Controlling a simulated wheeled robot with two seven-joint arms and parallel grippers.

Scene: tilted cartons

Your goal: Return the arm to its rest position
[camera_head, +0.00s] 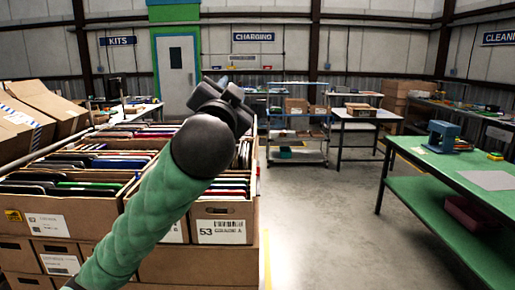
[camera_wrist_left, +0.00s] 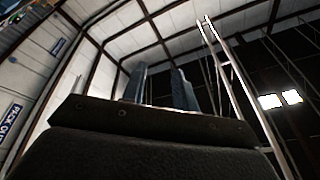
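My left arm, in a green sleeve, comes in from the bottom left of the head view and reaches up over the cartons. My left gripper (camera_head: 222,86) is dark and raised above the cartons, pointing up and away. In the left wrist view its two fingers (camera_wrist_left: 159,86) stand apart with nothing between them, against the roof and walls. The open cartons (camera_head: 222,232) hold upright files or folders, and my arm hides part of them. My right gripper is not in view.
A green table (camera_head: 450,165) with a blue device (camera_head: 441,135) stands at the right. Tilted cartons (camera_head: 45,103) lie at the far left. A shelf cart (camera_head: 297,137) and a table (camera_head: 355,118) stand behind. The grey floor (camera_head: 325,225) between is clear.

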